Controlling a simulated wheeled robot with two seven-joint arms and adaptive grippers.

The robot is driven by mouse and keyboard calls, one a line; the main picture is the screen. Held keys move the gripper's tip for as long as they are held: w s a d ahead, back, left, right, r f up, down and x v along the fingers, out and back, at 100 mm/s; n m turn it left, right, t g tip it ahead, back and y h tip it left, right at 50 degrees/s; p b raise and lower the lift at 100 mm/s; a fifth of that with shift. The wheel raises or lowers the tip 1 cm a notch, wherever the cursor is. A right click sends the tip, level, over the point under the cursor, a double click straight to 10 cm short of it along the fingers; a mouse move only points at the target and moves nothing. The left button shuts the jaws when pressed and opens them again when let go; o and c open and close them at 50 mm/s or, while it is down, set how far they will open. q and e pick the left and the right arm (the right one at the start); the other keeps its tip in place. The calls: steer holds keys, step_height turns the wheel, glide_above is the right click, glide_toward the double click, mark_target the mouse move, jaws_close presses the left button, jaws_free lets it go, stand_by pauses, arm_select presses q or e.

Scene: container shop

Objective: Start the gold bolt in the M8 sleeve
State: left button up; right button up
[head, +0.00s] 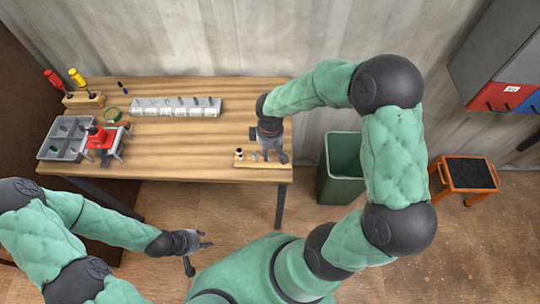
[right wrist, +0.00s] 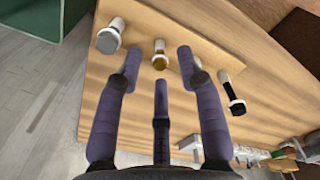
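In the right wrist view the gold bolt (right wrist: 159,62) stands in a wooden rack, between a silver bolt (right wrist: 108,38) and a black bolt (right wrist: 235,103). My right gripper (right wrist: 160,58) is open, its fingertips on either side of the gold bolt in the picture. I cannot tell whether they touch it. In the head view my right gripper (head: 270,154) is over the rack (head: 246,163) at the bench's right front. My left gripper (head: 203,241) is open and empty in front of the bench. I cannot tell which thing is the M8 sleeve; labels are unreadable.
A long grey labelled holder (head: 150,111) stands at mid-bench. A red vise-like fixture (head: 98,137), a grey tray (head: 52,153) and screwdrivers in a wooden stand (head: 84,101) are at left. A green bin (head: 340,180) stands right of the bench. The bench between holder and rack is clear.

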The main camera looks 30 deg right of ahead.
mark_target(270, 154)
step_height(270, 154, up, 12)
stand_by(0.8)
arm_select(q)
steer(key=shift+s, duration=0.1)
